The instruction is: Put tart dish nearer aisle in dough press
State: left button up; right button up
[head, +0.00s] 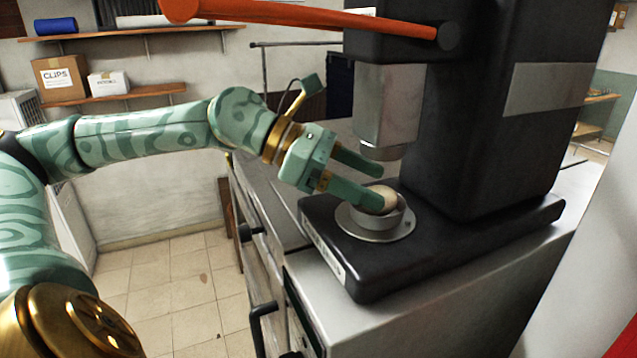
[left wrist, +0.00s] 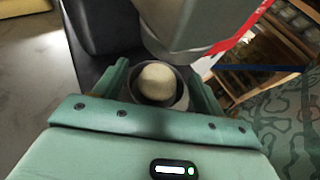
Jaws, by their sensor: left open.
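The dough press (head: 480,110) is a large black machine with a metal ram (head: 388,105) above its base. A small round grey metal dish (head: 376,222), seemingly the tart dish, stands on the round plate (head: 405,232) of the base, under the ram. A pale dough ball (head: 389,198) sits in it. My left gripper (head: 378,187) is open at the dish. In the left wrist view the dough ball (left wrist: 157,83) and dish (left wrist: 182,95) lie between its fingers; I cannot tell whether they touch. My right gripper is not in view.
The press's orange lever (head: 300,16) reaches left above my left arm. The press stands on a metal counter (head: 440,310) with dark handles on its front. Wall shelves (head: 115,95) hold boxes at the back left. The tiled floor (head: 170,290) left of the counter is clear.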

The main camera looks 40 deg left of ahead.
pick_arm(q)
jog(key=b+v, duration=0.2)
jog(key=b, duration=0.1)
jog(key=shift+f, duration=0.2)
jog(key=b+v, duration=0.1)
jog(key=v, duration=0.4)
jog(key=shift+r, duration=0.25)
jog(key=shift+s+a+r, duration=0.2)
jog(key=shift+s, duration=0.1)
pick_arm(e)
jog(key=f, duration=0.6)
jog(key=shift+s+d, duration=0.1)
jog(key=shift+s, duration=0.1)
